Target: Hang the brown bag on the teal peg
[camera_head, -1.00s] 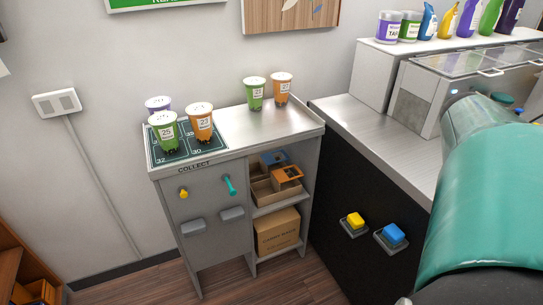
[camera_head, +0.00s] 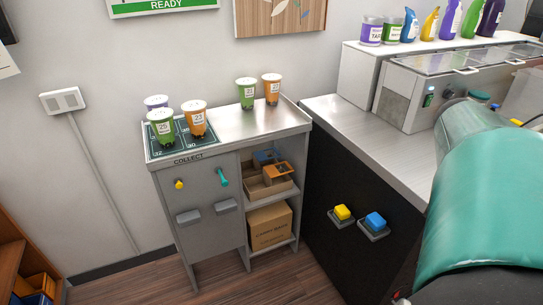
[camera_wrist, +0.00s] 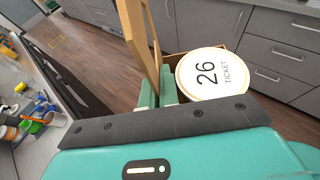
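The teal peg (camera_head: 222,177) sticks out of the grey front of the collect counter in the head view, right of a yellow peg (camera_head: 179,184). Nothing hangs on it. In the wrist view, my gripper (camera_wrist: 158,88) has its green fingers closed around a tan strip of the brown bag (camera_wrist: 140,42). The bag and my gripper do not show in the head view. My teal arm fills its right side.
Several lidded cups stand on the collect counter (camera_head: 240,130). Two grey ledges sit below the pegs, and shelves with boxes (camera_head: 270,226) are to the right. Floor in front is clear.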

